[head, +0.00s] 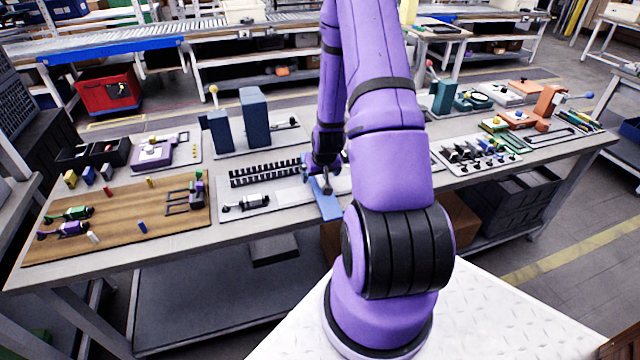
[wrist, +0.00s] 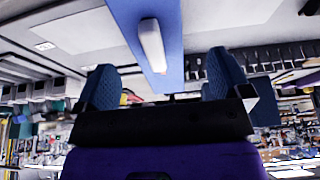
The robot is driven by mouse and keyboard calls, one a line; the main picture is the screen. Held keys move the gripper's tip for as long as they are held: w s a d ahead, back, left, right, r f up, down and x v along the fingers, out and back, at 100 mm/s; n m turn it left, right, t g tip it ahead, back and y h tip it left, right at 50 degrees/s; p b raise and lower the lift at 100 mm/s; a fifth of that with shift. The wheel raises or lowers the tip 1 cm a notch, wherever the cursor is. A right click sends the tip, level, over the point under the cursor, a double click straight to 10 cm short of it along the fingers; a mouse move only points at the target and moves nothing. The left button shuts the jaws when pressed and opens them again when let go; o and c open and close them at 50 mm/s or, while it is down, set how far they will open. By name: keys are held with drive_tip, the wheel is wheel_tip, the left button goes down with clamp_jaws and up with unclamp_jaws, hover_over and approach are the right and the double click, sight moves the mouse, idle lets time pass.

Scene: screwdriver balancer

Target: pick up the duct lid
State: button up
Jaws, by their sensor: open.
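What I take to be the duct lid is a flat blue strip (head: 328,208) with a pale raised grip. It lies at the front edge of the worktable, beside the black slotted duct (head: 265,173). In the wrist view the blue strip (wrist: 175,14) runs down from the top edge, with its white grip (wrist: 152,45) along its middle. My gripper (wrist: 160,86) is open, its two blue pads apart with the strip's far part showing between them. In the head view my gripper (head: 324,172) is over the strip; my arm hides part of the area. I see no contact with the grip.
A wooden board (head: 120,225) with small tools lies at the left. Tall blue blocks (head: 255,118) stand behind the duct. A small black-and-white device (head: 246,203) lies left of the strip. A board with several connectors (head: 480,153) is to the right.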

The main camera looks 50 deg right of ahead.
sight(319, 179)
drive_tip(key=shift+d+x, duration=0.15)
drive_tip(key=shift+x, duration=1.15)
drive_tip(key=shift+d+x, duration=0.1)
drive_tip(key=shift+x, duration=1.2)
drive_tip(key=shift+s, duration=0.1)
drive_tip(key=shift+r, duration=0.1)
drive_tip(key=c, duration=1.1)
drive_tip(key=shift+r, duration=0.15)
